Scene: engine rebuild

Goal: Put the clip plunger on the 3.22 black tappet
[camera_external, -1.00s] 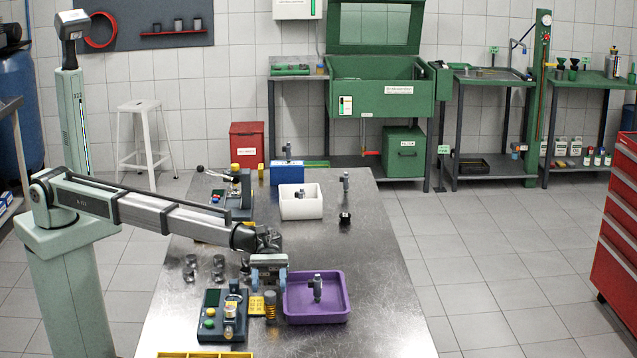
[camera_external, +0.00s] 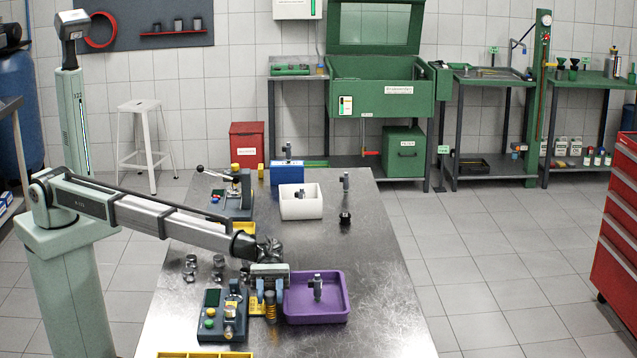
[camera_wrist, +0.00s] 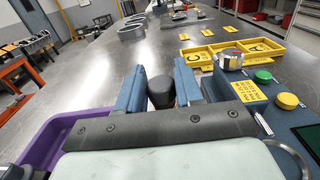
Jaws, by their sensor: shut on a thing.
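My gripper (camera_external: 269,290) points down beside the left wall of the purple tray (camera_external: 334,318), just above a coppery spring-like piece (camera_external: 270,308). Its blue fingers (camera_wrist: 160,90) are shut on a dark, round-topped piece (camera_wrist: 160,92), which shows between them in the wrist view. This may be the clip plunger; most of it is hidden in the outside view. Several grey metal cylinders (camera_external: 218,262) stand on the table left of the gripper. A black piece (camera_external: 345,217) stands alone farther back. I cannot read which is the 3.22 black tappet.
A dark device with green and yellow buttons (camera_external: 208,324) stands left of my gripper. A grey upright part (camera_external: 317,288) stands in the purple tray. A white tray (camera_external: 301,210) and a lever press (camera_external: 240,195) are farther back. The table's right side is mostly clear.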

